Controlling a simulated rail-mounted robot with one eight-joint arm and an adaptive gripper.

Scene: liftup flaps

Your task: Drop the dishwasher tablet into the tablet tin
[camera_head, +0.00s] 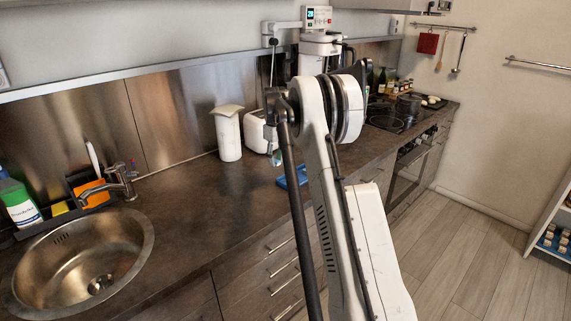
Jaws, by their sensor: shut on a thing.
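My gripper (274,150) hangs over the counter at mid-picture, pointing down, seen small and partly behind my arm. It is shut on a small pale, greenish thing (277,159), which seems to be the dishwasher tablet; its shape is hard to make out. A flat blue thing (292,178) lies on the counter below and slightly right of the gripper, partly hidden by my arm. A tall white container (229,135) with a slanted top stands to the left of the gripper. I cannot tell which of these, if either, is the tablet tin.
A white appliance (254,132) stands behind the gripper. The round steel sink (85,262) and tap (122,181) are at left, with a green bottle (18,204) beside them. The counter (195,205) between sink and gripper is clear. A hob (385,123) lies farther right.

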